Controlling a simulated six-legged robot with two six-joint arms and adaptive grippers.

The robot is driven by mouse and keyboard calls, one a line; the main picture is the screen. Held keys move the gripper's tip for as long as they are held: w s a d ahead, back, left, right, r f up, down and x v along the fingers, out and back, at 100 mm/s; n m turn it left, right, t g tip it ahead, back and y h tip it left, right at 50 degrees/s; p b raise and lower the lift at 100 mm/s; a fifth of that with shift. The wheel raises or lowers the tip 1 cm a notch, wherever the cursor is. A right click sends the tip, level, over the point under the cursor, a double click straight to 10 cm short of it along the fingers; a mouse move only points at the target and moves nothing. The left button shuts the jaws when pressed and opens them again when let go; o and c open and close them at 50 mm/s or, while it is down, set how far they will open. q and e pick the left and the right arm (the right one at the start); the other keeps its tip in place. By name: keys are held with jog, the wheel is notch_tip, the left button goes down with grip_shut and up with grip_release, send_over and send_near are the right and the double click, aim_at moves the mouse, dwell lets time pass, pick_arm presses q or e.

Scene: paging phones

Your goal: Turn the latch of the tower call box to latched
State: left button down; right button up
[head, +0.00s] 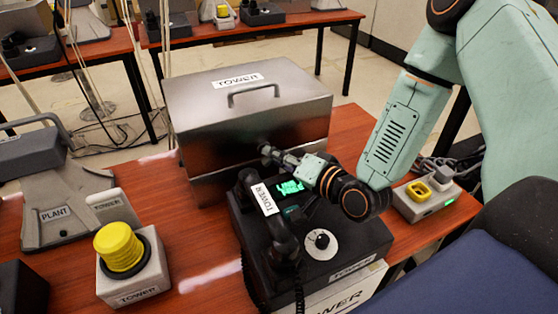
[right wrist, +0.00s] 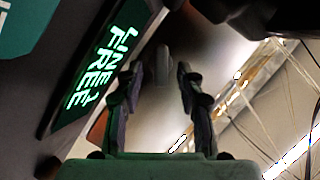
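The tower call box (head: 203,142) is a grey metal box with a closed lid, a top handle and a TOWER label. Its latch appears as a small grey knob (right wrist: 163,62) in the right wrist view, between my fingertips. In the head view the latch is mostly hidden by my right gripper (head: 270,153), which points at the box's front face. In the right wrist view the right gripper (right wrist: 160,75) is open, with a gap between each finger and the knob. I cannot tell the latch's angle. My left gripper is not in view.
A black TOWER phone (head: 335,262) with handset, dial and lit screen stands under my right forearm; the screen reads LINE 1 FREE in the wrist view (right wrist: 95,70).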

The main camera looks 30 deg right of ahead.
jog(key=shift+w+a, duration=0.2)
jog(key=shift+w, duration=0.15)
jog(key=shift+s+d, duration=0.1)
jog(key=shift+s, duration=0.05)
jog(key=c, duration=0.3)
grip_shut()
